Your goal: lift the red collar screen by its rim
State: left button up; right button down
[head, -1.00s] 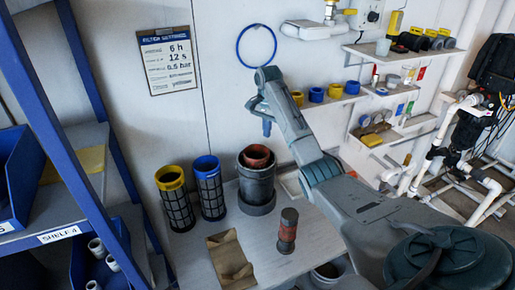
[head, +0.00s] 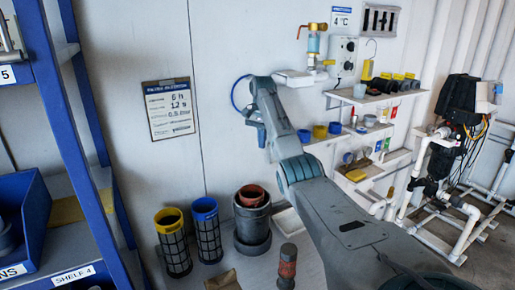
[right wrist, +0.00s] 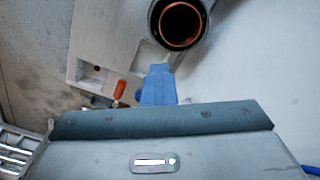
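The red collar screen (head: 251,192) stands inside a dark grey round pot (head: 252,228) on the bench, and only its red rim shows above the pot's mouth. The right wrist view also shows the red rim (right wrist: 181,24) at the top, inside the dark pot. My right gripper (head: 262,138) is raised in front of the wall, well above the pot and apart from the screen. Its blue fingers (right wrist: 158,84) look closed together, with nothing seen in them. My left gripper is not in view.
A yellow-collar screen (head: 173,242) and a blue-collar screen (head: 208,230) stand left of the pot. A dark cylinder with a red band (head: 287,268) stands in front right. A blue shelf frame (head: 75,120) rises at the left. Small wall shelves (head: 375,97) hang at the right.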

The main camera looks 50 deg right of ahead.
jog(key=shift+r, duration=0.2)
jog(key=c, duration=2.2)
grip_release()
jog(key=shift+c, duration=2.2)
grip_release()
